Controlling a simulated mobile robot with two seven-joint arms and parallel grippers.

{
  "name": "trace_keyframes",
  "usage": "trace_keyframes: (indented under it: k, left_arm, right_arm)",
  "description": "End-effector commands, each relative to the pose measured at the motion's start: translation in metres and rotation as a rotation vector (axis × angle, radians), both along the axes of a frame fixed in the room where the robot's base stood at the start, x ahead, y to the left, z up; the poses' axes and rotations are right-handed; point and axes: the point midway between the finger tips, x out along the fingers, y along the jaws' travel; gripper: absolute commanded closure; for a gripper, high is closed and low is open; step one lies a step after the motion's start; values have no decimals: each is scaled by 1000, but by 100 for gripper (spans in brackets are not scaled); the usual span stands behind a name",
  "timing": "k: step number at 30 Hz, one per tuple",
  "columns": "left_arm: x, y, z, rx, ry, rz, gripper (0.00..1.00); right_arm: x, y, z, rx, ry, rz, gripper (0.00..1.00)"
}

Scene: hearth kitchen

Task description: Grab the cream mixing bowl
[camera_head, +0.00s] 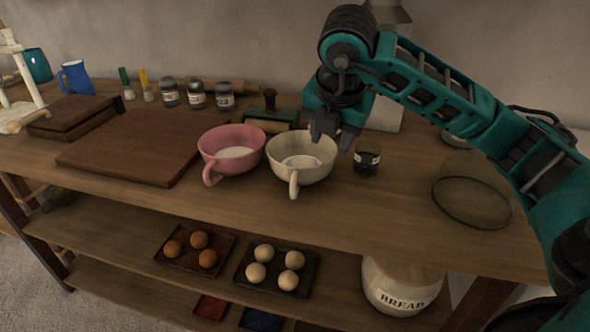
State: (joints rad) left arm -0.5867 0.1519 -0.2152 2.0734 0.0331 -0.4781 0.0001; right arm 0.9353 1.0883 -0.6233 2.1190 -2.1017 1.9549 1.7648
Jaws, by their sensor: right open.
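The cream mixing bowl (287,175) stands upright on the wooden counter, with its handle toward the front and something pale inside. My right gripper (332,145) points down at the bowl's far right rim. It is open and overlaps the rim in the picture; I cannot tell whether it touches. Nothing shows between its fingers. My left gripper is not in view.
A pink bowl (220,165) stands close on the left of the cream one. A small dark jar (367,161) is just to the right, and a glass dish (475,207) lies farther right. A cutting board (125,147) and spice jars are left. The front counter is clear.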

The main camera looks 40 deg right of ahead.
Motion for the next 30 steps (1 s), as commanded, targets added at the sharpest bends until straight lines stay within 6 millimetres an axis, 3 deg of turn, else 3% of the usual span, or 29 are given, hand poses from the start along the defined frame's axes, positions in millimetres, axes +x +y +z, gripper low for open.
trace_keyframes:
  k: [3, 11, 21, 30]
  left_arm:
    - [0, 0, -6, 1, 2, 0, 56]
    - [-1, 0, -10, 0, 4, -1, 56]
    - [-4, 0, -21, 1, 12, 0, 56]
    - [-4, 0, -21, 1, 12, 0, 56]
  right_arm:
    - [7, -6, -24, -1, 5, -1, 55]
    - [16, -11, -44, 0, 3, 3, 55]
    - [27, -18, -88, 3, 4, 3, 55]
    - [29, -19, -92, 3, 2, 4, 55]
